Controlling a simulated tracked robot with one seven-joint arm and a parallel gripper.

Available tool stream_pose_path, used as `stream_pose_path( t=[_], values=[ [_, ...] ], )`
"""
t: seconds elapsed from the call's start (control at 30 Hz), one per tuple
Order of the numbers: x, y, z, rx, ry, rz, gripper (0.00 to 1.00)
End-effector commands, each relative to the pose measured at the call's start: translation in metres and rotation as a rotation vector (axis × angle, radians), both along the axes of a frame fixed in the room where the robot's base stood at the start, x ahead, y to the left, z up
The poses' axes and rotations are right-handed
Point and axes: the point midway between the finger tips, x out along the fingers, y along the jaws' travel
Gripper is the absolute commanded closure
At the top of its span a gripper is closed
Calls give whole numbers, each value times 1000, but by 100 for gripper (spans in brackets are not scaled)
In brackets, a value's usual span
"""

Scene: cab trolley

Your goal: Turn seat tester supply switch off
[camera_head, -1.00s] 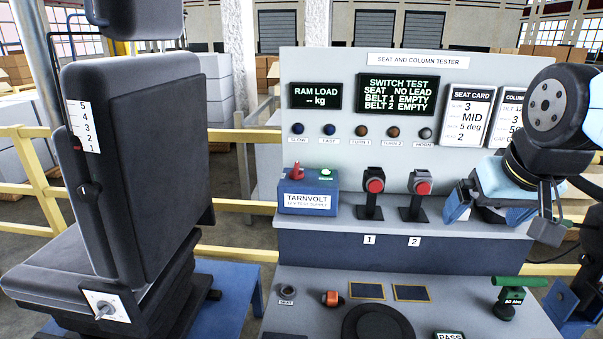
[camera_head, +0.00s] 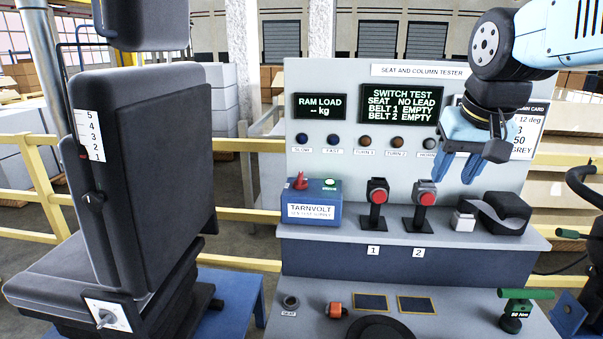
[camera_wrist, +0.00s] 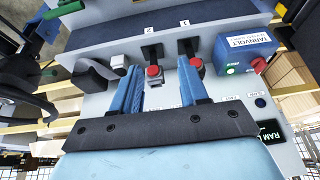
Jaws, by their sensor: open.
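My gripper (camera_head: 455,180) is open and empty, in front of the panel, above the shelf and well right of the box. In the wrist view its blue fingers (camera_wrist: 160,75) point toward the red-buttoned buckles.
Two red-buttoned buckles (camera_head: 377,197) (camera_head: 425,197) stand on the shelf between box and gripper. A black strap with a grey end (camera_head: 490,215) lies right of them. The seat (camera_head: 145,150) stands at the left. A green-handled tool (camera_head: 518,303) is on the lower desk.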

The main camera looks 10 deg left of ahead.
Motion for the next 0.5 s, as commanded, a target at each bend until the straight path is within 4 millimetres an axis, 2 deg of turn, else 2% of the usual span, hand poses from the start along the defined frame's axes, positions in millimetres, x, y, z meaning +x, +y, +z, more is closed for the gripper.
stream_pose_path(
  t=[0.2, 0.5],
  values=[
    [45, 31, 21, 7, 60, 8, 61],
    [102, 81, 39, 10, 139, 11, 61]
  ],
)
